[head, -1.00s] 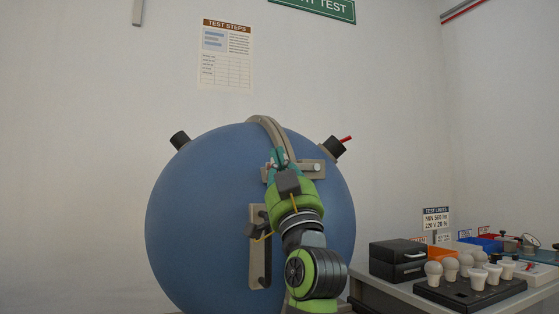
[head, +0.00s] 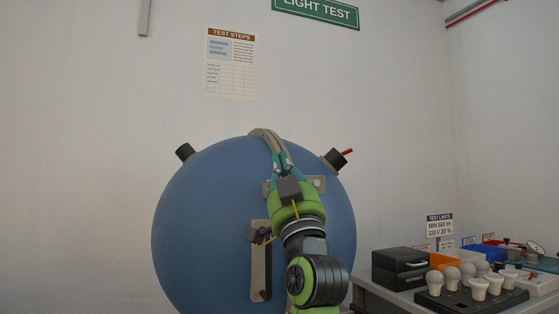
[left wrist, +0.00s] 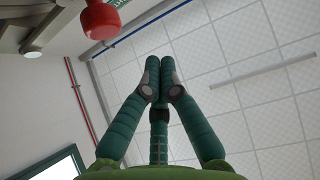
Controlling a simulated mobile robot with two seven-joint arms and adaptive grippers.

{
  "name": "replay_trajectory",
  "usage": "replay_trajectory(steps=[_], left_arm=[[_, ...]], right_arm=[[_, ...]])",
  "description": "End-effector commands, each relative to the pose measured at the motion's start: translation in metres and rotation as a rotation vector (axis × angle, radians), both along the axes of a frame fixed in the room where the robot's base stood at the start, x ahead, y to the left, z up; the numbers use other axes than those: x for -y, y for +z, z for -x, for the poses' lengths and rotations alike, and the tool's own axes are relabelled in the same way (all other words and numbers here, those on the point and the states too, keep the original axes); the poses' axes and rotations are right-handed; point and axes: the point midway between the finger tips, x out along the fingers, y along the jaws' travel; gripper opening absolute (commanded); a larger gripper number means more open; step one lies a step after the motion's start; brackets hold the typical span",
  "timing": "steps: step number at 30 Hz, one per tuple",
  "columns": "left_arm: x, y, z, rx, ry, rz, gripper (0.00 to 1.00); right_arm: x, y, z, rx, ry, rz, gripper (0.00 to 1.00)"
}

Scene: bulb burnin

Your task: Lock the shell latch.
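The shell is a large blue sphere (head: 205,225) with a seam band (head: 264,135) over its top. A pale metal latch plate (head: 318,184) sits on its upper right front, partly hidden by my left gripper. My left gripper (head: 279,160) is in front of the shell, over the left part of this plate. In the left wrist view its green fingers (left wrist: 160,78) point upward with tips together and nothing seen between them. A red knob (left wrist: 100,20) shows there at upper left, apart from the fingers. My right gripper is not in view.
A handle plate (head: 257,275) is lower on the shell. Dark knobs stand at its upper left (head: 185,152) and upper right (head: 334,159), the latter with a red rod. The bench at right holds a black case (head: 400,267) and a bulb tray (head: 470,300).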

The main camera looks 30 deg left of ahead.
Motion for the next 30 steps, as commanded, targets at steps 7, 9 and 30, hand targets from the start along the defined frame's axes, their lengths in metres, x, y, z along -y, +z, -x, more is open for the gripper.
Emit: replay_trajectory(steps=[7,9,30], left_arm=[[0.028,-0.038,0.015,-0.001,-0.001,0.003,0.0],[0.035,-0.046,0.019,-0.001,0.0,0.003,0.0],[0.047,-0.058,0.026,0.001,0.001,0.002,0.0]], right_arm=[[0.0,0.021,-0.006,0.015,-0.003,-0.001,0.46],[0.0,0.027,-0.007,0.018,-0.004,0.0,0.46],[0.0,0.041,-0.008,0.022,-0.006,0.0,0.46]])
